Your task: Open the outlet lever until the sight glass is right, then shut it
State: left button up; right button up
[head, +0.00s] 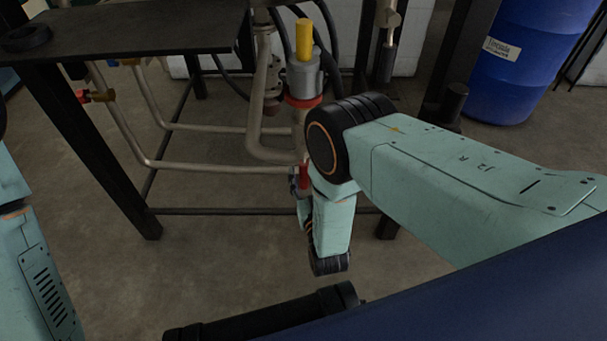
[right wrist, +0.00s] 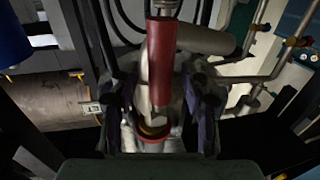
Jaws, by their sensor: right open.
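The red lever (right wrist: 162,65) stands out large in the middle of the right wrist view, with pipework behind it. In the head view only a small red part of the lever (head: 304,176) shows beside my right arm. My right gripper (right wrist: 165,88) is open, with one dark finger on each side of the lever. I cannot tell whether either finger touches it. In the head view the right gripper (head: 296,184) is mostly hidden by my own forearm. I cannot make out the sight glass or its level. My left gripper is out of view.
A grey cylinder (head: 304,76) with a yellow top (head: 304,38) stands above the lever. Pipes (head: 210,167) run left to a small red-handled valve (head: 82,97). A dark table (head: 130,32) stands on black legs. A blue drum (head: 525,60) is at back right.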

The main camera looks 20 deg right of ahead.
jog(key=shift+w, duration=0.8)
jog(key=shift+c, duration=0.4)
grip_shut()
